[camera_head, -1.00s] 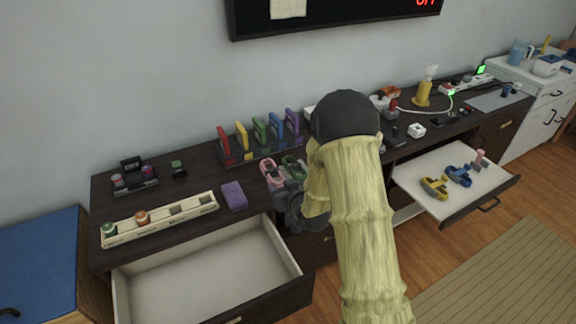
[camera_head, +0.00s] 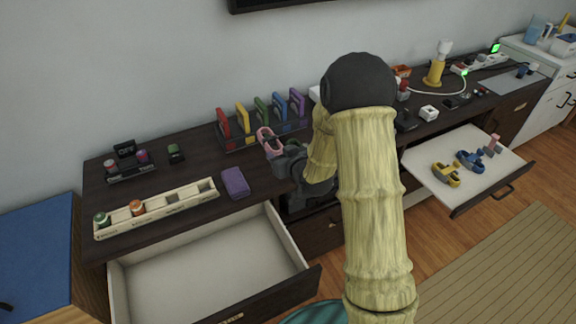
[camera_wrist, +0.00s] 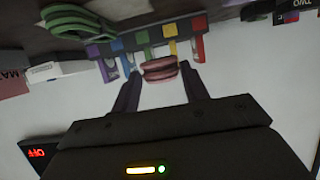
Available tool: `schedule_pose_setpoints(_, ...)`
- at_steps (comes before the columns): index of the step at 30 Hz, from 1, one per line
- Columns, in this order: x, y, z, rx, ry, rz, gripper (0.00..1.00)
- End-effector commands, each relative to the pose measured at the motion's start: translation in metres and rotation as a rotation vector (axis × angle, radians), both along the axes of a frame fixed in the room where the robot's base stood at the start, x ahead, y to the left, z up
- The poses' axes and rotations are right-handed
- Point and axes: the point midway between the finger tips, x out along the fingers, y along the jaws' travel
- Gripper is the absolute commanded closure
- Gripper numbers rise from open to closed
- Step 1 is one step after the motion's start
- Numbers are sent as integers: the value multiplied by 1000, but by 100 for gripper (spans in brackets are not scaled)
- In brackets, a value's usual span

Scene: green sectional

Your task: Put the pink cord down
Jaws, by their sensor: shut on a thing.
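The pink cord (camera_head: 266,140) is a small looped bundle. My gripper (camera_head: 274,152) is shut on it and holds it in front of the rack of coloured upright pieces (camera_head: 240,140). In the wrist view the pink cord (camera_wrist: 158,69) sits between the two dark fingers, and the room appears upside down. A green cord (camera_wrist: 75,20) lies on the dark counter in the wrist view; my arm hides it in the head view. I cannot tell how high the pink cord is above the counter.
A purple block (camera_head: 235,183) and a long labelled tray (camera_head: 155,212) with small spools are to the left. An open, empty drawer (camera_head: 205,265) juts out below. At right, a pulled-out white shelf (camera_head: 440,190) holds yellow and blue cords. Bare counter shows left of the rack.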

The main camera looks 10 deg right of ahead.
Motion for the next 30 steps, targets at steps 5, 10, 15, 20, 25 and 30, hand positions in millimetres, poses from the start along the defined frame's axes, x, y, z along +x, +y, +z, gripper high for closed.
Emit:
schedule_pose_setpoints(5,-1,0,-36,0,5,1,78)
schedule_pose_setpoints(10,0,0,-46,0,0,0,78)
schedule_pose_setpoints(15,0,0,-46,0,0,0,78)
schedule_pose_setpoints(20,0,0,-53,0,2,-1,78)
schedule_pose_setpoints(25,0,-1,-77,0,2,-3,78)
schedule_pose_setpoints(30,0,-2,-83,0,-1,-3,78)
